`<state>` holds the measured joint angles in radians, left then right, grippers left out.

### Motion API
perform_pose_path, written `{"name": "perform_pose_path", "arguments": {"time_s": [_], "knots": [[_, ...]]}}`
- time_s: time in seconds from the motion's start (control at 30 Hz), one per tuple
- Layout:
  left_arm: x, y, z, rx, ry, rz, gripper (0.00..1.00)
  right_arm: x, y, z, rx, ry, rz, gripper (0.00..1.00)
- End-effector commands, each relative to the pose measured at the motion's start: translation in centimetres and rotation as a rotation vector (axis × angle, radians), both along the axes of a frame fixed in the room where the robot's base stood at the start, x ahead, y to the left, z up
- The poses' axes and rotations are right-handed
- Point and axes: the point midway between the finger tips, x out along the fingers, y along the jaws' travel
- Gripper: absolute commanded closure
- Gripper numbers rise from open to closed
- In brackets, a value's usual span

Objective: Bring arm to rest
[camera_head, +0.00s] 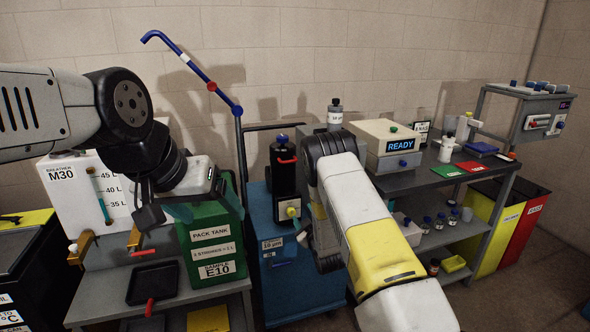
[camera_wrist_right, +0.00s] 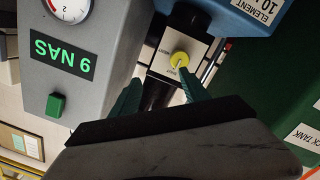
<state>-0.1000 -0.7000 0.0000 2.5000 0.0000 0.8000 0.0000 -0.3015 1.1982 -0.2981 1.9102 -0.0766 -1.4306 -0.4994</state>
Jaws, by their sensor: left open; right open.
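My left gripper (camera_head: 205,211) hangs at the left in the head view, in front of the green pack tank (camera_head: 212,240). Its teal fingers are spread, with nothing seen between them. My right arm reaches in from the lower right, and its wrist hides most of the right gripper in the head view. The right wrist view shows the right gripper (camera_wrist_right: 160,90) open, with two green fingers apart and nothing held. A yellow knob (camera_wrist_right: 179,60) on a pale plate lies beyond the fingertips. I cannot tell whether they touch it. The knob also shows in the head view (camera_head: 292,211).
A blue cart (camera_head: 290,290) carries a black filter housing (camera_head: 283,165). A blue-tipped hose wand (camera_head: 190,65) rises behind. A white breather tank (camera_head: 75,190) stands left, a shelf bench (camera_head: 450,172) with a READY unit (camera_head: 385,145) right. A grey unit reading 9 NAS (camera_wrist_right: 80,60) is close by.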

Motion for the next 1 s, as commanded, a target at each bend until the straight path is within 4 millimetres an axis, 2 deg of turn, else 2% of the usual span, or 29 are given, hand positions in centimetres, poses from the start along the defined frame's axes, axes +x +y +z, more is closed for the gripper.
{"name": "perform_pose_path", "arguments": {"time_s": [0.03, 0.13, 0.23, 0.37, 0.47, 0.57, 0.77, 0.97, 1.0], "knots": [[0.0, 0.0, 0.0, 0.000, 0.000, 0.000, 0.22, 0.9, -0.8, 2.6, 0.026, 0.024, -0.029, 0.46], [0.0, 0.0, 0.0, 0.000, 0.000, 0.000, 0.22, 1.6, -2.3, 6.5, 0.079, 0.105, -0.083, 0.46], [0.0, 0.0, 0.0, 0.000, 0.000, 0.000, 0.22, 1.4, -3.7, 10.2, 0.135, 0.189, -0.128, 0.46], [0.0, 0.0, 0.0, 0.000, 0.000, 0.000, 0.22, 0.0, -5.3, 14.9, 0.211, 0.295, -0.177, 0.46], [0.0, 0.0, 0.0, 0.000, 0.000, 0.000, 0.22, -2.0, -6.4, 18.2, 0.268, 0.376, -0.207, 0.46], [0.0, 0.0, 0.0, 0.000, 0.000, 0.000, 0.22, -4.7, -7.3, 21.4, 0.321, 0.455, -0.232, 0.46], [0.0, 0.0, 0.0, 0.000, 0.000, 0.000, 0.22, -12.0, -8.6, 26.7, 0.413, 0.612, -0.266, 0.46], [0.0, 0.0, 0.0, 0.000, 0.000, 0.000, 0.22, -21.2, -9.4, 30.3, 0.480, 0.763, -0.296, 0.46], [0.0, 0.0, 0.0, 0.000, 0.000, 0.000, 0.22, -23.2, -9.5, 30.8, 0.489, 0.793, -0.303, 0.46]]}}
